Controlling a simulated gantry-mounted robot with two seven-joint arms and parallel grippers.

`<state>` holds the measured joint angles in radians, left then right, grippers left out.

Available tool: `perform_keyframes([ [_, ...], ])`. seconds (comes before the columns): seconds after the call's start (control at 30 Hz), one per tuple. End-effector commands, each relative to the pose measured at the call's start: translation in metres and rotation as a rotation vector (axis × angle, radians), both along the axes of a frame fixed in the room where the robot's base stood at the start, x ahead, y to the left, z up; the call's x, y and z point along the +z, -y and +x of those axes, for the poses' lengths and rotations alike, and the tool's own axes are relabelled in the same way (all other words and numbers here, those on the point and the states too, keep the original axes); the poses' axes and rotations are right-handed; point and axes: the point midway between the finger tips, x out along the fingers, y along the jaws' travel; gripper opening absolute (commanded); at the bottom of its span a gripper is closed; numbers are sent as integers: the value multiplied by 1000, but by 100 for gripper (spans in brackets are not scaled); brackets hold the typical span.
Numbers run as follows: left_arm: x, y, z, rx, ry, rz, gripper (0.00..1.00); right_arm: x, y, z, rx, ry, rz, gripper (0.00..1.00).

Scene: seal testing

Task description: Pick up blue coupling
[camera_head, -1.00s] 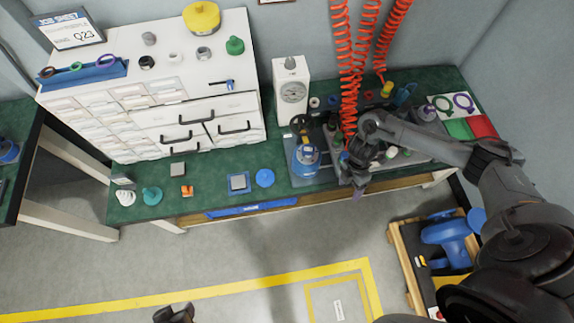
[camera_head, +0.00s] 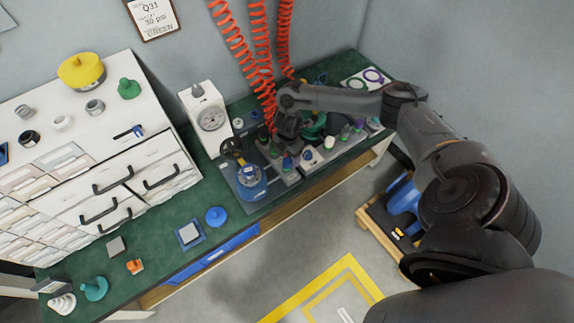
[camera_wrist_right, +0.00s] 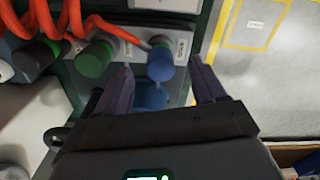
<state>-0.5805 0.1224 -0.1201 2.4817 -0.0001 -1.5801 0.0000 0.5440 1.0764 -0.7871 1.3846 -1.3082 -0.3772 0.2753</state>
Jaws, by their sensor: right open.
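In the right wrist view a blue coupling (camera_wrist_right: 160,64) stands in a grey holder, between and just beyond my right gripper's two spread fingers (camera_wrist_right: 159,70). The fingers are open with nothing held. A second blue part (camera_wrist_right: 150,97) shows closer to the palm, partly hidden by the gripper. In the head view my right gripper (camera_head: 284,142) is over the rack on the green bench, and a small blue-topped coupling (camera_head: 287,162) shows just in front of it. My left gripper is not in view.
Green couplings (camera_wrist_right: 95,58) stand beside the blue one in the wrist view, with a red coiled hose (camera_wrist_right: 70,18) close by. On the green bench (camera_head: 170,235) are a blue valve device (camera_head: 250,180) and a white gauge box (camera_head: 208,118). A drawer cabinet (camera_head: 90,170) stands left.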

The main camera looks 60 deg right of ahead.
Motion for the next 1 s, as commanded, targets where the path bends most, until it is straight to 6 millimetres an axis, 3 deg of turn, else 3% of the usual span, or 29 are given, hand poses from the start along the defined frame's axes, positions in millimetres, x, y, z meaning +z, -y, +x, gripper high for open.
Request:
perform_keyframes([
  [0.4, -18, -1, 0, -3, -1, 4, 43, -47, -3, 2, -1, -1, 0, 70],
  [0.7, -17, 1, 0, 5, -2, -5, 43, -50, -3, 2, 0, -1, -1, 68],
  [1.0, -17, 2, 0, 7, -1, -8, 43, -50, -3, 2, 0, -1, -1, 22],
])
